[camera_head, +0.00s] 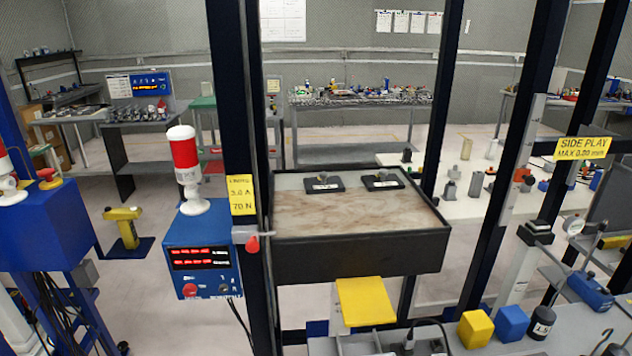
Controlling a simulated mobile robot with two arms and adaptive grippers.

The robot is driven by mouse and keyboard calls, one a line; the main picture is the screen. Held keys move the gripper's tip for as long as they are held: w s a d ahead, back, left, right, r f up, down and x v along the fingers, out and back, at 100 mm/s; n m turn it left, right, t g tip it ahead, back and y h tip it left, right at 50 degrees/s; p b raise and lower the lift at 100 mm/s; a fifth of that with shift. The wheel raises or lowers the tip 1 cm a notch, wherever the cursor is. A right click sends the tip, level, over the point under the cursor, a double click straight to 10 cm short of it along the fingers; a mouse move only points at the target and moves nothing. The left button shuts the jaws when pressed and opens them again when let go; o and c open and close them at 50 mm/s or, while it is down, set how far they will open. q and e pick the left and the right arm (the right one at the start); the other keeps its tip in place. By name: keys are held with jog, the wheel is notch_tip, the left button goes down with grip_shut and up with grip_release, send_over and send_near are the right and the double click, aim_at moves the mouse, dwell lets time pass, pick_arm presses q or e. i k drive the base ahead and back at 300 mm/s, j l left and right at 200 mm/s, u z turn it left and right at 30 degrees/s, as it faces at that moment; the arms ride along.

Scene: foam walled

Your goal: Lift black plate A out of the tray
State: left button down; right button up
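Two small black plates lie apart on the light brown, streaked surface of a dark-walled tray (355,262). The left black plate (312,188) and the right black plate (370,185) each have a small grey knob on top and a pale label on the front. The labels are too small to read, so I cannot tell which one is plate A. Both plates lie near the back of the tray. Neither of my grippers is in view, and nothing is touching the plates.
Dark upright posts (236,120) stand on both sides of the tray. A blue box with red displays (203,275) and a red-and-white lamp (187,165) is at left. A yellow flap (365,302) is below the tray front. Yellow (475,329) and blue (511,323) blocks sit at front right.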

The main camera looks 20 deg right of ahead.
aim_at(324, 184)
jog(key=k+j+z, duration=0.1)
jog(key=z, duration=0.25)
jog(key=k+j+z, duration=0.15)
jog(key=z, duration=0.2)
jog(key=k+j+z, duration=0.15)
jog(key=z, duration=0.25)
